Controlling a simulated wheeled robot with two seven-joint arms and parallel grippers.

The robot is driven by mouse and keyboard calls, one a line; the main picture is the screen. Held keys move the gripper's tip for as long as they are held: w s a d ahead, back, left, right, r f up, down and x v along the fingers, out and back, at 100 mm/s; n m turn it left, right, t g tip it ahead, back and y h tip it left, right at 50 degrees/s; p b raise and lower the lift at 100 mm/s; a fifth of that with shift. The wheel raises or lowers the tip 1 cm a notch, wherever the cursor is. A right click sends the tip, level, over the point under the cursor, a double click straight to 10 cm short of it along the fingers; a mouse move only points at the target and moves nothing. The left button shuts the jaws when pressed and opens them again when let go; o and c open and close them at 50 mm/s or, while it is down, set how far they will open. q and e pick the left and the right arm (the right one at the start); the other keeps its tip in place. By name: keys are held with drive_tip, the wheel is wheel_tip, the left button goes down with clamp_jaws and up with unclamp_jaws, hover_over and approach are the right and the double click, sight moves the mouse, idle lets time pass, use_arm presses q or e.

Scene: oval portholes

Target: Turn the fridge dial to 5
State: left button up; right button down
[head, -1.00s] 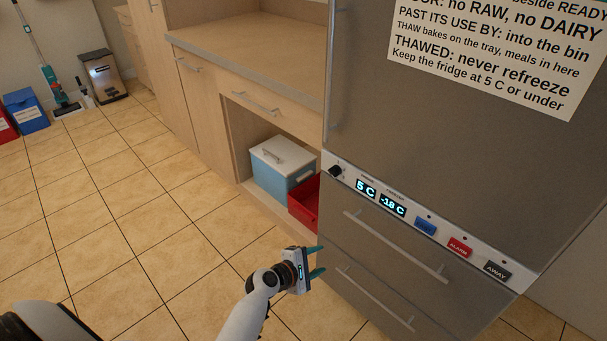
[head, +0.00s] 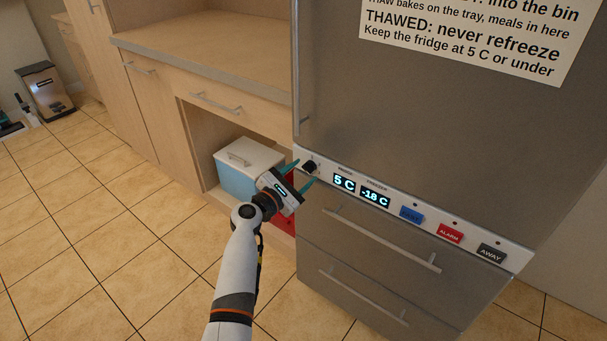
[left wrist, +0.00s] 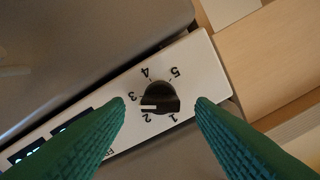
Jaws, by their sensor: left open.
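The fridge dial (head: 310,167) is a black knob at the left end of the white panel. In the left wrist view the dial (left wrist: 160,98) shows upside down, with the numbers 1 to 5 around it. A white mark on it lies on the side of 2 and 3; I cannot tell exactly which it meets. My left gripper (head: 304,172) is open at the panel. Its green fingers, also in the left wrist view (left wrist: 160,105), stand on either side of the dial, apart from it. My right gripper is not in view.
The panel also carries a fridge display (head: 344,182) reading 5 C, a freezer display (head: 375,195) reading -18 C, and blue, red ALARM (head: 450,233) and black AWAY buttons. Drawer handles (head: 380,240) stick out below. A cooler box (head: 245,168) sits in the open cabinet at left.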

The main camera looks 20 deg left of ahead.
use_arm(q)
drive_tip(key=shift+x, duration=0.8)
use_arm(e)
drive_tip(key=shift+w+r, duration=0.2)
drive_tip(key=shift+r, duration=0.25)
use_arm(q)
drive_tip(key=c, duration=1)
